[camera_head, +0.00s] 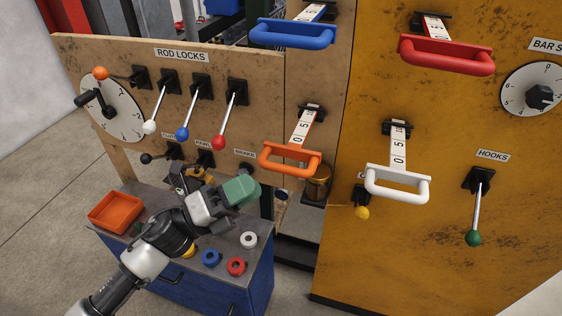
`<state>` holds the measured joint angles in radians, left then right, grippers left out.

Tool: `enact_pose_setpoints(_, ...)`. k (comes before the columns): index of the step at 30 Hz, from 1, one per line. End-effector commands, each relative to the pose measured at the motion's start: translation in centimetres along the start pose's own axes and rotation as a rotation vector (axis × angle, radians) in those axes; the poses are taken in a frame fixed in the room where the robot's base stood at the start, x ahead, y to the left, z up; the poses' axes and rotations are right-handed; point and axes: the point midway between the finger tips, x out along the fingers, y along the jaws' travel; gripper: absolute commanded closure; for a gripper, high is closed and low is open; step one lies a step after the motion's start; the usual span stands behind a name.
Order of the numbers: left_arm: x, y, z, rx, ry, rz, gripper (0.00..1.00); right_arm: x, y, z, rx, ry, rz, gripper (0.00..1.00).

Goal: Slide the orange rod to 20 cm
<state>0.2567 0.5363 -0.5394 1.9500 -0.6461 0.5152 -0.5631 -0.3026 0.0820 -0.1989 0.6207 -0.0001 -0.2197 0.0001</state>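The orange rod has an orange U-shaped handle (291,161) and a pale scale strip (303,129) marked 0 and 5, with a further mark near the panel. It sticks out of the wooden panel at the picture's middle, and some scale shows between handle and panel. My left gripper (240,191) is below and left of the handle, apart from it, over the blue cabinet. A green block-like part shows at its end; I cannot tell whether it is a finger pad or a held thing. The finger opening is not clear. My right gripper is not in view.
Blue (291,35), red (447,56) and white (397,184) handles stick out nearby. Under ROD LOCKS, the orange-knobbed lever (101,73) points left; white (150,127), blue (182,134) and red (219,142) ones hang down. The blue cabinet (256,270) holds an orange tray (117,211) and rings.

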Motion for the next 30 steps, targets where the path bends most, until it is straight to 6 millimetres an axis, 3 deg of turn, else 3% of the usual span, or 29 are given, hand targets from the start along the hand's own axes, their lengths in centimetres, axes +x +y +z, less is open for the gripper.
enact_pose_setpoints(3,2.8,-0.4,0.2,-0.001,0.000,-0.003,0.73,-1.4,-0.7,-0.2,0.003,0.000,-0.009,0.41)
enact_pose_setpoints(10,6.2,-0.2,0.2,-0.002,-0.002,0.000,0.73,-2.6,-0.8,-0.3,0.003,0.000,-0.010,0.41)
enact_pose_setpoints(23,7.2,0.1,0.1,-0.002,-0.002,0.002,0.73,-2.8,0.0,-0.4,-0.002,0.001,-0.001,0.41)
enact_pose_setpoints(29,7.2,0.1,0.1,-0.002,-0.002,0.002,1.00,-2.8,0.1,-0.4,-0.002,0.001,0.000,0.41)
enact_pose_setpoints(30,7.2,0.1,0.1,-0.002,-0.002,0.002,1.00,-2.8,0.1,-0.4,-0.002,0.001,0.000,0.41)
